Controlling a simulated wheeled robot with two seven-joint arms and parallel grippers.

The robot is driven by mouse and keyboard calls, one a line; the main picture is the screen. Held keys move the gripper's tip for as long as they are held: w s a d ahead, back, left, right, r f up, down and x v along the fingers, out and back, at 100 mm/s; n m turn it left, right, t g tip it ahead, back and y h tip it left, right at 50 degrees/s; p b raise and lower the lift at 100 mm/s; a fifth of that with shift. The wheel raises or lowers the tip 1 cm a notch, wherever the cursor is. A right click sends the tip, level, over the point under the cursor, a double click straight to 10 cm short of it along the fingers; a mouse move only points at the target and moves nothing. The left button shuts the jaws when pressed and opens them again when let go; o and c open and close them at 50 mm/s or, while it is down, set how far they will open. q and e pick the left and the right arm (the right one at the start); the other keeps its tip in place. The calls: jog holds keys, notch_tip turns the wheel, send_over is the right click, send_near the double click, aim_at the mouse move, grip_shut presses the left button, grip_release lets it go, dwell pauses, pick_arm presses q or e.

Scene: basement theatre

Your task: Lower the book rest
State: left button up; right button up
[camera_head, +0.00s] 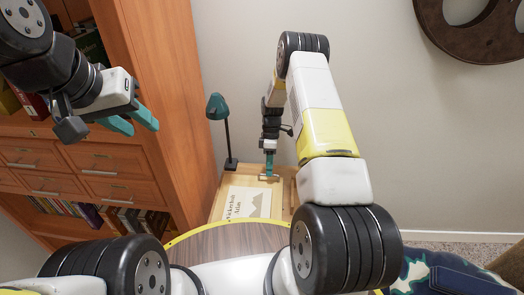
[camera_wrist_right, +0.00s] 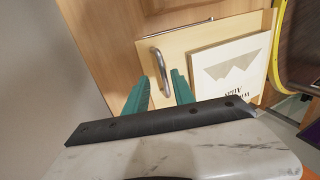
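The book rest is a pale wooden panel (camera_wrist_right: 218,38) with a curved metal handle (camera_wrist_right: 161,68) on its edge. A cream book (camera_wrist_right: 232,66) with a grey mountain shape lies against it. The head view shows the book (camera_head: 247,204) with partly readable lettering. My right gripper (camera_head: 269,168) is at the panel's handle edge. In the right wrist view its two teal fingers (camera_wrist_right: 159,82) are apart, with the handle's near end between them; I cannot tell if they touch it. My left gripper (camera_head: 136,121) is open and empty, in front of the bookcase.
A teal desk lamp (camera_head: 217,107) stands left of the book rest. A wooden bookcase (camera_head: 155,70) with drawers fills the left. A large brown reel (camera_head: 480,35) hangs on the wall; a camouflage-patterned item (camera_head: 430,275) is lower right.

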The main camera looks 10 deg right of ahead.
jog(key=v, duration=0.7)
jog(key=shift+w+r, duration=0.15)
jog(key=shift+r, duration=0.25)
jog(key=shift+d, duration=0.1)
jog(key=s+a+r+m+t, duration=0.1)
jog(key=s+r+m+t, duration=0.2)
jog(key=r, duration=1.1)
jog(key=s+a+r+m+t, duration=0.1)
jog(key=s+r+m, duration=0.3)
jog(key=r, duration=0.9)
jog(key=s+a+r+m+t, duration=0.1)
jog(key=s+r+m+t, duration=0.2)
jog(key=s, duration=0.8)
jog(key=s+a+r+m+t+y, duration=0.1)
jog(key=s+r+m, duration=0.3)
jog(key=s, duration=0.8)
notch_tip(320, 180, up, 2)
jog(key=shift+s+r+t, duration=0.2)
jog(key=shift+t, duration=0.7)
jog(key=shift+d, duration=0.1)
